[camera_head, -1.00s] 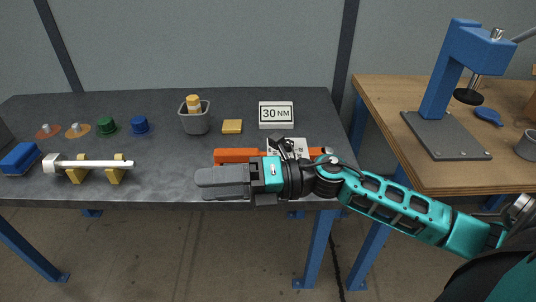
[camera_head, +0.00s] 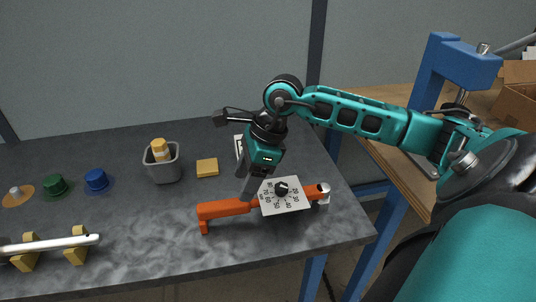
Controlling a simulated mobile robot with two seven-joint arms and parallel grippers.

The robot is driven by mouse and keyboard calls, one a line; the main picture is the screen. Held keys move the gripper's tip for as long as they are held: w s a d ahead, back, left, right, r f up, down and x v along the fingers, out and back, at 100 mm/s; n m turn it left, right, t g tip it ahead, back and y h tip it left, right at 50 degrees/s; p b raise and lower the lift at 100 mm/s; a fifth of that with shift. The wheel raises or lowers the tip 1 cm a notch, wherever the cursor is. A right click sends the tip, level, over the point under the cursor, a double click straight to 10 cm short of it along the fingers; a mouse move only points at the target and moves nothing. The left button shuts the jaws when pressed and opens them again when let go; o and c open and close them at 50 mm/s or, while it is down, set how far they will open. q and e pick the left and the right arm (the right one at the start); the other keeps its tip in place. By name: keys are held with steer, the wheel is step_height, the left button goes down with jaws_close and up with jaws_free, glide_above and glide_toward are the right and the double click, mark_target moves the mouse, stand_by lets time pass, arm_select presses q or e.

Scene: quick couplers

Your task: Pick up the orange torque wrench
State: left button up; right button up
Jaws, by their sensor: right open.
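The orange torque wrench (camera_head: 222,208) lies on the dark bench near its front right. A white plate with a numbered dial (camera_head: 285,201) sits on its right half, and a silver head (camera_head: 324,194) is at its right end. My right gripper (camera_head: 247,196) points down at the orange bar just left of the dial plate. It is open, and its fingers appear at or just above the bar. Whether they touch or straddle it cannot be told. My left gripper is not in view.
A grey cup (camera_head: 163,168) with a yellow-orange item and a yellow block (camera_head: 207,167) stand behind the wrench. Blue (camera_head: 97,180) and green (camera_head: 55,187) caps are left. A white bar (camera_head: 60,243) rests on yellow supports. A blue press (camera_head: 450,65) stands right.

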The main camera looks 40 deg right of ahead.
mark_target(234, 202)
steer(key=x, duration=0.7)
steer(key=shift+s+a, duration=0.15)
steer(key=shift+a, duration=0.3)
steer(key=shift+a+f, duration=0.1)
steer(key=shift+f, duration=0.4)
jaws_close()
steer(key=shift+r, duration=0.1)
